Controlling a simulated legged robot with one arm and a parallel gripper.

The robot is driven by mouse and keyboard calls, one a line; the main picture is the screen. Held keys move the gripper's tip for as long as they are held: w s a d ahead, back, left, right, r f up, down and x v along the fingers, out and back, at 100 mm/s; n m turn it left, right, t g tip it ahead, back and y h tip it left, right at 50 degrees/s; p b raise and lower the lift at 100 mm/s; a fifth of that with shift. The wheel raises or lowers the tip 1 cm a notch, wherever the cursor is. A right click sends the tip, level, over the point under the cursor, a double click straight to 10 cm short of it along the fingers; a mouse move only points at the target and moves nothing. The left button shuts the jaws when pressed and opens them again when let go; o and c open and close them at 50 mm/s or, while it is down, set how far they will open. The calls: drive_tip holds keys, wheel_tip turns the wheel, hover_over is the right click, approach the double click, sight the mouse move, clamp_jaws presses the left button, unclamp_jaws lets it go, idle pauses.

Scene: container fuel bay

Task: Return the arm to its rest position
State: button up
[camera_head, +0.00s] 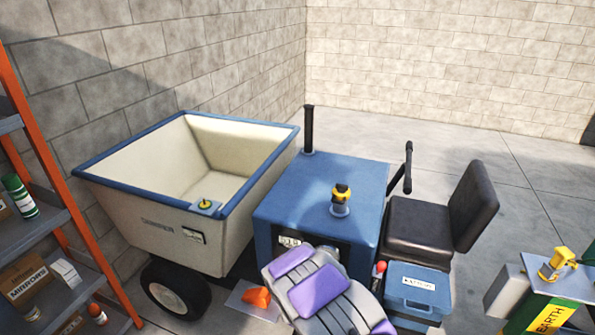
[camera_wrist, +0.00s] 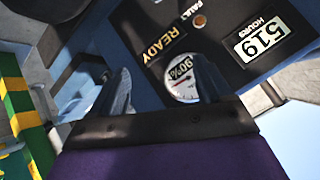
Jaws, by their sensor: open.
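My arm (camera_head: 318,290), purple and grey, reaches in from the bottom of the head view toward the near face of a blue machine housing (camera_head: 320,190). The gripper's fingertips cannot be made out there. In the wrist view my gripper (camera_wrist: 160,88) has its two fingers spread apart with nothing held between them. Beyond the fingers is a dark panel with a READY label (camera_wrist: 165,44), a round 90% gauge (camera_wrist: 183,80) and a 519 HOURS counter (camera_wrist: 263,42). Whether a finger touches the panel cannot be told.
A cream dumper skip (camera_head: 165,215) stands left, a black seat (camera_head: 420,228) and blue box (camera_head: 417,290) right. A yellow-topped knob (camera_head: 341,198) sits on the housing. Orange shelving (camera_head: 45,150) borders the left, a green EARTH unit (camera_head: 545,312) the right. Open floor lies behind the seat.

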drive_tip(key=s+d+r+n+g+y, duration=0.1)
drive_tip(key=s+d+r+n+g, duration=0.15)
drive_tip(key=s+r, duration=0.7)
drive_tip(key=s+d+r+n+g, duration=0.1)
drive_tip(key=s+d+r+g, duration=0.4)
drive_tip(key=r, duration=0.7)
drive_tip(key=s+r+n+g, duration=0.2)
drive_tip(key=s+r, duration=0.3)
drive_tip(key=s, duration=1.1)
drive_tip(key=s+r+n+g+y, duration=0.1)
drive_tip(key=s+r+n, duration=0.3)
drive_tip(key=s, duration=1.2)
wheel_tip(320, 180, up, 3)
drive_tip(key=shift+s+d+f+g, duration=0.2)
drive_tip(key=shift+s+d+g, duration=0.05)
drive_tip(key=shift+g, duration=0.3)
